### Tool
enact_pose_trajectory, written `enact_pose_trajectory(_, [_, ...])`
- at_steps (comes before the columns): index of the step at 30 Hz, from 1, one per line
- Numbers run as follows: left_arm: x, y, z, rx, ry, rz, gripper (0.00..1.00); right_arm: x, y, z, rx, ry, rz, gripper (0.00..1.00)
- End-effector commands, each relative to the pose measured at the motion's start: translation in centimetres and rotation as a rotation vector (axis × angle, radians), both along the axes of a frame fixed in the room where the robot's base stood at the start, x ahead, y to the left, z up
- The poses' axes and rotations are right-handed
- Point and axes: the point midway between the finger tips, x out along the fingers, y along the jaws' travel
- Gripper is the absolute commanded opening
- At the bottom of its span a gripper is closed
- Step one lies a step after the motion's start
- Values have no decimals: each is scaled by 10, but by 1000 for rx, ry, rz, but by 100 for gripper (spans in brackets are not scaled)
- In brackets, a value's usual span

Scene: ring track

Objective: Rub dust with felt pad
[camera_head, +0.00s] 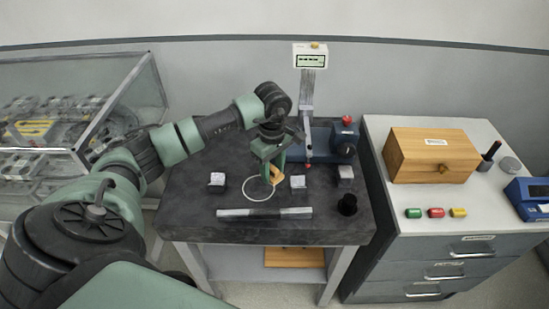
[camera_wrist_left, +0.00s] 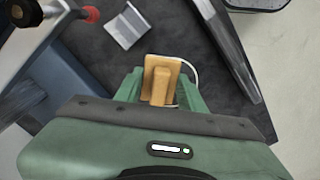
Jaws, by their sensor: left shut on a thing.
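My left gripper (camera_head: 271,163) points down over the dark tabletop (camera_head: 205,222) and is shut on a tan wooden-looking piece, likely the felt pad (camera_head: 276,175). In the left wrist view the pad's handle (camera_wrist_left: 160,86) sits between the green fingers of my left gripper (camera_wrist_left: 161,92), with a wider tan plate behind it. The pad is over the right part of a white ring (camera_head: 247,197) marked on the tabletop. I cannot tell if it touches the surface. A felt face is hidden, and I cannot make out dust. My right gripper is not in view.
Grey metal blocks stand left (camera_head: 217,181) and right (camera_head: 298,182) of the ring, another (camera_head: 346,173) farther right. A long bar (camera_head: 265,213) lies in front, near a black cup (camera_head: 347,204). A gauge stand (camera_head: 307,100) rises behind. A wooden box (camera_head: 430,158) stands on the right cabinet.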

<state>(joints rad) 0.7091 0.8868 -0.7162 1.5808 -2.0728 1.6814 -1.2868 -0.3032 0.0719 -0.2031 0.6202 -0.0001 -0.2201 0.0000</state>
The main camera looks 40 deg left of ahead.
Motion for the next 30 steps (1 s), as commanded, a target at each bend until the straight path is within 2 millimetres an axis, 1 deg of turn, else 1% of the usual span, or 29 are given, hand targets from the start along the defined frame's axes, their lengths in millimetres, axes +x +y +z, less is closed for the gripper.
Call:
enact_pose_trajectory(1, [0, 1, 8, 1, -1, 2, 1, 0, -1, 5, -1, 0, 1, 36])
enact_pose_trajectory(7, [-1, 3, 22, 0, -2, 6, 1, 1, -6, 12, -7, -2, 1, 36])
enact_pose_trajectory(30, [-1, 2, 23, -1, -1, 3, 1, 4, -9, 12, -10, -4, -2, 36])
